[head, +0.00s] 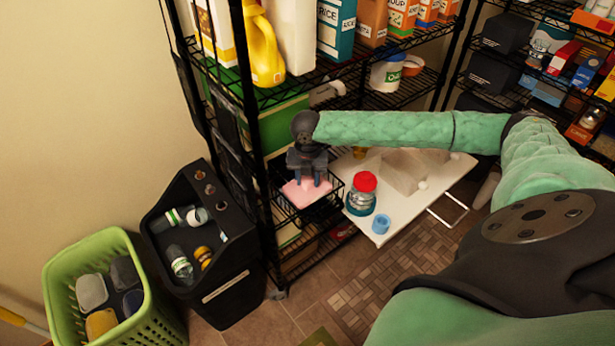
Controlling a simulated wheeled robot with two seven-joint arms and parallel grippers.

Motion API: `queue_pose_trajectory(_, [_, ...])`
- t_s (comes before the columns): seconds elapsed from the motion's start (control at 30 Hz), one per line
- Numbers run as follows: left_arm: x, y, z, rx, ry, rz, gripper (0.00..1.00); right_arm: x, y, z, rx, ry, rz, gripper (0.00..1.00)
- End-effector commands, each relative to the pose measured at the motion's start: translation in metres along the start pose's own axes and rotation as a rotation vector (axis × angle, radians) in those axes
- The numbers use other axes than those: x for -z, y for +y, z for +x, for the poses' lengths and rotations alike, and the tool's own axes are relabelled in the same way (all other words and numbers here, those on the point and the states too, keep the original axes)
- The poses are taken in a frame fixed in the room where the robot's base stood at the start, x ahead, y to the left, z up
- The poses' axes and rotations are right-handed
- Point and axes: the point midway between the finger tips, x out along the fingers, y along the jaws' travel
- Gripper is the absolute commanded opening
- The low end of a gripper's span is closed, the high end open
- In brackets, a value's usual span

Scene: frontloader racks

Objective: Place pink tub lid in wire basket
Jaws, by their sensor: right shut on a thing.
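My right gripper (308,178) points down over the wire basket (322,208) at the front of the black rack. It is shut on the pink tub lid (304,193). The lid lies within the outline of the black basket; I cannot tell whether it touches the basket floor. The gripper's fingers cover part of the lid. My left gripper does not show in the head view.
A white board (408,209) beside the basket holds a red-lidded jar (362,194) and a blue cup (381,224). The rack's black post (255,130) stands just left of the basket. A black bin (228,287) and green laundry basket (160,318) stand at left.

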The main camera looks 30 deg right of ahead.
Motion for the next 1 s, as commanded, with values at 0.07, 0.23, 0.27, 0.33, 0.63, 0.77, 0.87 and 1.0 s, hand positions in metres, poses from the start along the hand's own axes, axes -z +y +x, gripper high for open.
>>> queue_pose_trajectory(0.07, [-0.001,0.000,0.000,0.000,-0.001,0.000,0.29,0.000,0.000,0.000,0.000,0.000,0.000,0.48])
queue_pose_trajectory(0.23, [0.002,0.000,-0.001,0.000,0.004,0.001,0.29,0.000,0.000,0.000,0.000,0.000,0.000,0.58])
queue_pose_trajectory(0.27, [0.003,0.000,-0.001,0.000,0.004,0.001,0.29,0.000,0.000,0.000,0.000,0.000,0.000,0.58])
queue_pose_trajectory(0.33, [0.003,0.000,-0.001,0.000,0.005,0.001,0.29,0.000,0.000,0.000,0.000,0.000,0.000,0.58])
queue_pose_trajectory(0.63, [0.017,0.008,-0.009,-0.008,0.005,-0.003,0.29,-0.001,0.000,-0.018,-0.001,-0.003,0.001,0.58])
queue_pose_trajectory(0.77, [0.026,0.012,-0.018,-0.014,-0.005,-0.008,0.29,-0.001,0.000,-0.037,-0.002,-0.003,0.000,0.58])
queue_pose_trajectory(0.87, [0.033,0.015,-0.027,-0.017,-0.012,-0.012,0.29,-0.001,0.001,-0.053,-0.002,-0.003,0.001,0.58])
queue_pose_trajectory(1.0, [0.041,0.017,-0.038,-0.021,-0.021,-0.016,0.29,-0.001,0.000,-0.072,-0.001,-0.002,0.000,0.58])
